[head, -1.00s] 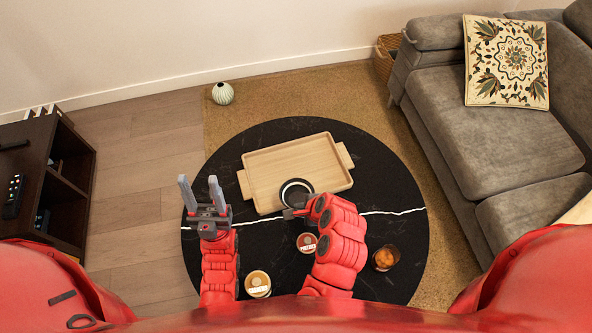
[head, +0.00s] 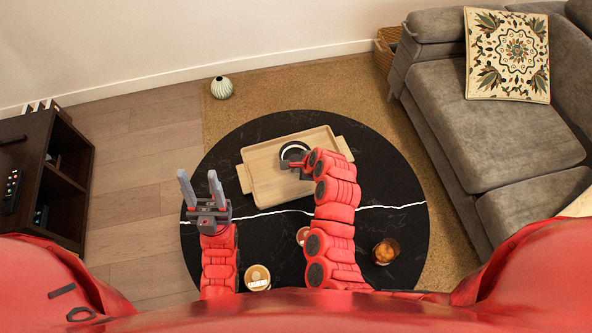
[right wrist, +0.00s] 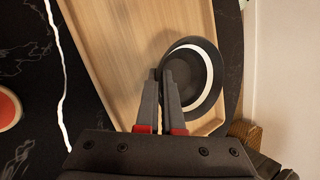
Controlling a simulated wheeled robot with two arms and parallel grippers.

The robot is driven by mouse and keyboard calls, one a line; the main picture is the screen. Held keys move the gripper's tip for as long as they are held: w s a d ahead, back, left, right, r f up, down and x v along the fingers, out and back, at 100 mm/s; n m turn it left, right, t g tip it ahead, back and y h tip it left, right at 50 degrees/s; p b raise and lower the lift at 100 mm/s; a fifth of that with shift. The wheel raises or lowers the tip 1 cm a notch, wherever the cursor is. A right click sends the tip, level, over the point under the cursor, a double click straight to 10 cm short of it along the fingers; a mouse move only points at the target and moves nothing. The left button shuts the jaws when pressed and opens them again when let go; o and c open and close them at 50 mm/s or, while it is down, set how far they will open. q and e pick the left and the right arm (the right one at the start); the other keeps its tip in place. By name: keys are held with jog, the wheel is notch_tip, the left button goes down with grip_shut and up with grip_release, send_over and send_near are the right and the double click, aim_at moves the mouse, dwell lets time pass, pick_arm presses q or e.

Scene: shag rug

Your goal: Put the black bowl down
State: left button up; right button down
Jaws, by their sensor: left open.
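The black bowl (head: 294,148), with a pale ring inside, is over the far middle part of the wooden tray (head: 268,188). My right gripper (head: 291,163) is closed on the bowl's near rim. In the right wrist view its two fingers (right wrist: 166,74) pinch the rim of the bowl (right wrist: 205,68). The bowl looks tilted there, with a shadow beside it on the tray (right wrist: 115,50). I cannot tell whether its base touches the tray. My left gripper (head: 200,190) is open and empty, pointing up left of the tray.
The tray lies on a round black table (head: 390,185). Near its front are a glass with orange contents (head: 385,251), a labelled cup (head: 257,277) and a red-rimmed cup (head: 303,235) partly hidden by my right arm. The rest of the tray is bare.

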jog(key=shift+w, duration=0.2)
jog(key=shift+w+f, duration=0.1)
jog(key=shift+f, duration=1.65)
jog(key=shift+f, duration=0.1)
jog(key=c, duration=1.5)
grip_release()
jog(key=shift+f, duration=0.1)
jog(key=o, duration=0.4)
jog(key=shift+o, duration=0.2)
